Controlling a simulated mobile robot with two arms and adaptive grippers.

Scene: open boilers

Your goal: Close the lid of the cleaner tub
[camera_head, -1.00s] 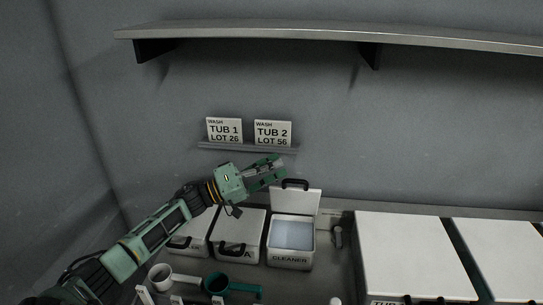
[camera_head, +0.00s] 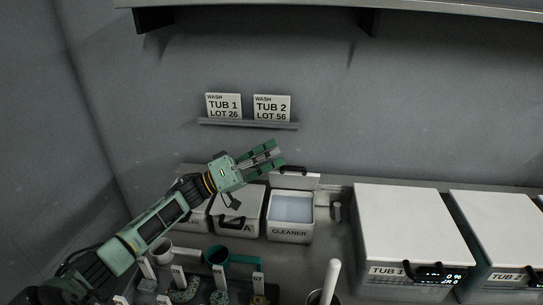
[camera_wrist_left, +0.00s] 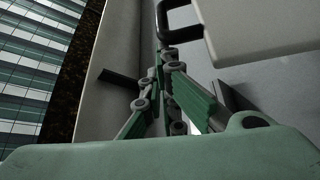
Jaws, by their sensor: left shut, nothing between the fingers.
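The cleaner tub (camera_head: 290,236) is a small white box labelled CLEANER, standing open on the counter with pale contents (camera_head: 292,208) showing. Its white lid (camera_head: 300,182) with a dark handle (camera_head: 290,169) stands raised at the tub's back edge. My left gripper (camera_head: 280,154) is shut and empty, at the lid's upper left; I cannot tell whether it touches the lid. In the left wrist view, a white panel with a dark handle, seemingly the lid (camera_wrist_left: 260,28), lies right of the fingers (camera_wrist_left: 163,60). My right gripper is not in view.
White lidded tubs (camera_head: 240,203) stand left of the cleaner tub. Big white boilers, TUB 1 (camera_head: 410,225) and TUB 2 (camera_head: 500,230), stand to the right. A shelf (camera_head: 330,7) runs above.

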